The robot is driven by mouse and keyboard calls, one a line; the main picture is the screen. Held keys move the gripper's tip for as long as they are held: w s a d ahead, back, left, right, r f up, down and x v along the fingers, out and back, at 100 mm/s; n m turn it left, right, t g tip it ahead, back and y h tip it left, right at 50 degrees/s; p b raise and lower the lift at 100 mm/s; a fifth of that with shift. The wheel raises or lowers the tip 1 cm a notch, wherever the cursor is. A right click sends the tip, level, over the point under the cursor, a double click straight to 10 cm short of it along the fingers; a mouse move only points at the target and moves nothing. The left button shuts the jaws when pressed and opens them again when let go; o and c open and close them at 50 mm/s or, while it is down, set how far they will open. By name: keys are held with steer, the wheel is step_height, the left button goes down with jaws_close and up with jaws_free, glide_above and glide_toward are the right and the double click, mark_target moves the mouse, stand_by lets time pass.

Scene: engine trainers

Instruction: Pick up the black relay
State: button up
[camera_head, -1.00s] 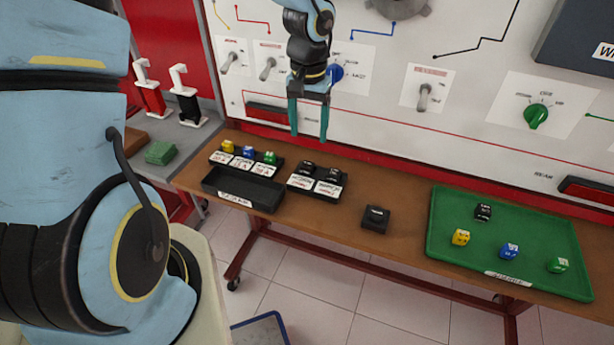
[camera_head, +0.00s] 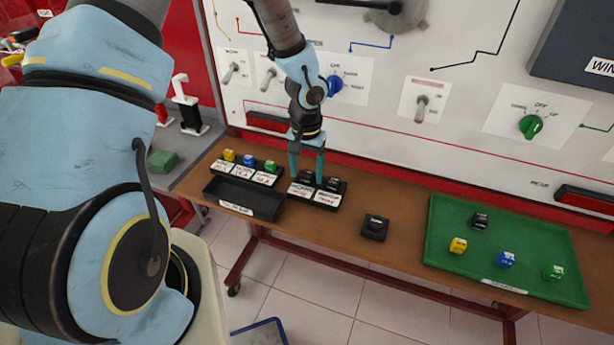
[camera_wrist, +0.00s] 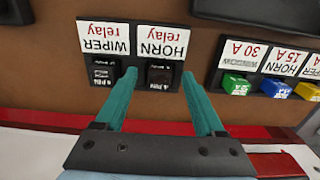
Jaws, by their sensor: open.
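A black relay (camera_wrist: 160,74) sits in the holder section labelled HORN relay. A second black relay (camera_wrist: 104,72) sits beside it in the section labelled WIPER relay. In the head view the two-section black holder (camera_head: 327,199) stands on the brown table. My gripper (camera_wrist: 159,73) is open, pointing down, with its teal fingertips at either side of the HORN relay. In the head view my gripper (camera_head: 307,180) is over the holder's left relay. Whether the fingers touch it I cannot tell. Another black relay-like block (camera_head: 480,221) lies on the green tray (camera_head: 436,245).
A black block (camera_head: 374,228) stands alone on the table (camera_head: 340,232). A fuse holder (camera_head: 240,175) with yellow, blue and green pieces and an empty black bin (camera_head: 240,193) are left. The upright panel (camera_head: 385,130) rises close behind.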

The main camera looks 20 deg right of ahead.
jaws_close()
stand_by(0.6)
